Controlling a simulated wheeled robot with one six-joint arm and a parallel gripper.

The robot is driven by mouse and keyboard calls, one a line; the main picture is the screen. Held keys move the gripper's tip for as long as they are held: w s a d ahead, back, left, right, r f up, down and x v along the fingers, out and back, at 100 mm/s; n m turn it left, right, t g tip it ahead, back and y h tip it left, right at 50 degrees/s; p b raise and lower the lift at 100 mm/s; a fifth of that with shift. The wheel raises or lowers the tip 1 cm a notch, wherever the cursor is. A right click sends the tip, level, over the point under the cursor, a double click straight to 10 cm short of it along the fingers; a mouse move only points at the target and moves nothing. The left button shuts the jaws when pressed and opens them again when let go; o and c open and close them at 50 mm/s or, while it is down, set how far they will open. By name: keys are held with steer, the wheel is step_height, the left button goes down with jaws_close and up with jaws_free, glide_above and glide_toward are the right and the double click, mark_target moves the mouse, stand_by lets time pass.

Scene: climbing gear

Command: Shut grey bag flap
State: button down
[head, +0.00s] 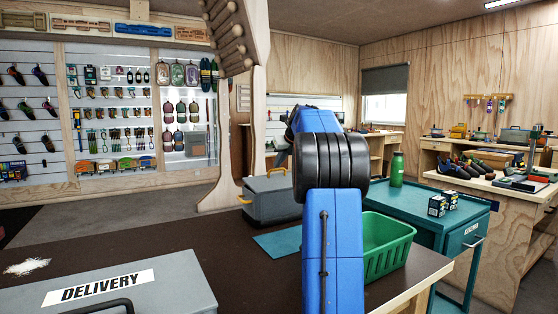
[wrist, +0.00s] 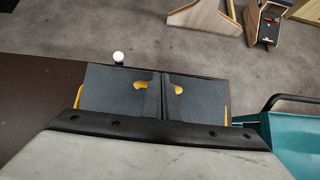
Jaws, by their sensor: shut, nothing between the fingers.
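The grey bag (head: 268,205) sits on the dark counter just left of my blue arm in the head view. It has a yellow handle at its left end and a bit of yellow at the top right. In the wrist view, its dark grey top (wrist: 110,90) lies below my gripper, with yellow at both ends and yellow patches near the middle. I cannot tell the flap's angle from here. My gripper (wrist: 161,85) is shut and empty over the middle of the bag, covering part of it. I cannot tell whether it touches. My arm hides the gripper in the head view.
A grey DELIVERY box (head: 150,285) stands at front left. A green basket (head: 388,245) is right of my arm, beside a teal cabinet (head: 450,225) with a green bottle (head: 397,170) and small boxes. A teal mat (head: 277,243) lies before the bag. The counter's left part is mostly clear.

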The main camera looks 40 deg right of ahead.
steer(key=shift+x, duration=1.2)
steer(key=shift+s, duration=0.15)
